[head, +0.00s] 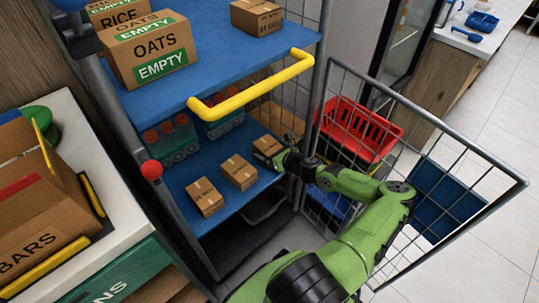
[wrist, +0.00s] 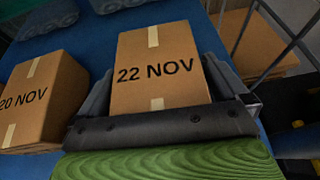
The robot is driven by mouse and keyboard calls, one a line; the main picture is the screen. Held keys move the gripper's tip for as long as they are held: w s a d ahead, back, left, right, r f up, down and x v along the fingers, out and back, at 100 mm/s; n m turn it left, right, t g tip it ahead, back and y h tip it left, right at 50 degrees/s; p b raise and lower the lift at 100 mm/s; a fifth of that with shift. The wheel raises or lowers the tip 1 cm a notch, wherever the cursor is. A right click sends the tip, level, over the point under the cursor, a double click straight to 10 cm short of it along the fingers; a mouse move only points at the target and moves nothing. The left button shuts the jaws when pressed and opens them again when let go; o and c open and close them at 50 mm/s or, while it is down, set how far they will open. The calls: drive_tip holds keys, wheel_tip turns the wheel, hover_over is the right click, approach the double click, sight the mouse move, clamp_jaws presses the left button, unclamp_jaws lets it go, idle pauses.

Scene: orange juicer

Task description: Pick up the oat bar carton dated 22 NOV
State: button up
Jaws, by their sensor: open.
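The carton marked 22 NOV (wrist: 158,75) is a brown box with pale tape, standing on the blue lower shelf of the cart. In the wrist view it sits between the two fingers of my gripper (wrist: 165,95), one finger on each side. The fingers are open and I cannot tell whether they touch it. In the head view this carton (head: 266,146) is the rightmost on the lower shelf, with my gripper (head: 280,157) at it. A carton marked 20 NOV (wrist: 38,100) stands to its left, apart from it.
Two more small cartons (head: 239,172) (head: 204,197) stand on the lower shelf (head: 215,158). A yellow handle (head: 250,88) crosses the upper shelf edge. An open wire door (head: 440,160) with a red basket (head: 358,130) is beside my arm. Another carton (head: 256,17) stands on the upper shelf.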

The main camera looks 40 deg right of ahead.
drive_tip(key=shift+r, duration=0.1)
drive_tip(key=c, duration=1)
drive_tip(key=shift+r, duration=0.1)
